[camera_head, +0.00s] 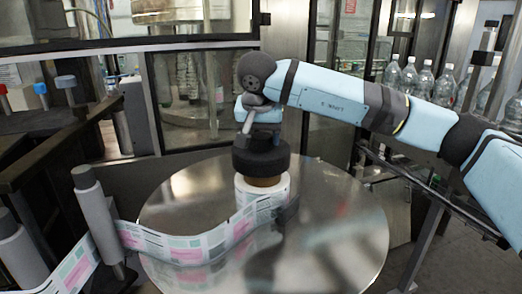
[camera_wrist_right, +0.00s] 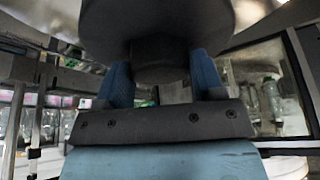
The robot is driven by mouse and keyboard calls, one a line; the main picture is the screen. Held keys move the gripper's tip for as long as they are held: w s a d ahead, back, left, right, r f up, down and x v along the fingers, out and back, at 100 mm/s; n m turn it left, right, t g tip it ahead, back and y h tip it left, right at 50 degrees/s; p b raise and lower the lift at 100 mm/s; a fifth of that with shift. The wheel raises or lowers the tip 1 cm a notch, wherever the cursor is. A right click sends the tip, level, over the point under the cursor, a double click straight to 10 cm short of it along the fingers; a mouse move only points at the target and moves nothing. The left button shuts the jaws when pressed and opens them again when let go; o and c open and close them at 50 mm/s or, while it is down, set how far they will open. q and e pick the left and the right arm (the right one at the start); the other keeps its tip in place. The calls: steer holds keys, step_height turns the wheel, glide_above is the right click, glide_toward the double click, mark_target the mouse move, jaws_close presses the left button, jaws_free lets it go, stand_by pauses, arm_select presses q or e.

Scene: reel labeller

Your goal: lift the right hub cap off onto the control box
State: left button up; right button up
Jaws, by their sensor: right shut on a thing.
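The right hub cap (camera_head: 261,158) is a thick black disc above the label reel (camera_head: 262,192). A band of brown core shows between the cap and the reel's white labels; I cannot tell whether the cap still touches the core. My right gripper (camera_head: 260,128) is above the cap, shut on it. In the right wrist view, the blue fingers of the gripper (camera_wrist_right: 163,82) stand either side of the cap's dark knob (camera_wrist_right: 160,58). My left gripper is not in view. I cannot make out the control box for certain.
The reel stands on a round shiny metal plate (camera_head: 335,235). A label strip (camera_head: 185,246) runs left to grey rollers (camera_head: 95,215). Red, blue and grey knobs (camera_head: 40,90) stand at the left. Clear bottles (camera_head: 425,80) line a conveyor at the right.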

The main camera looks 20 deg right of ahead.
step_height(320, 180, up, 15)
step_height(320, 180, up, 8)
steer(key=p, duration=0.6)
glide_above(261, 136)
stand_by(0.4)
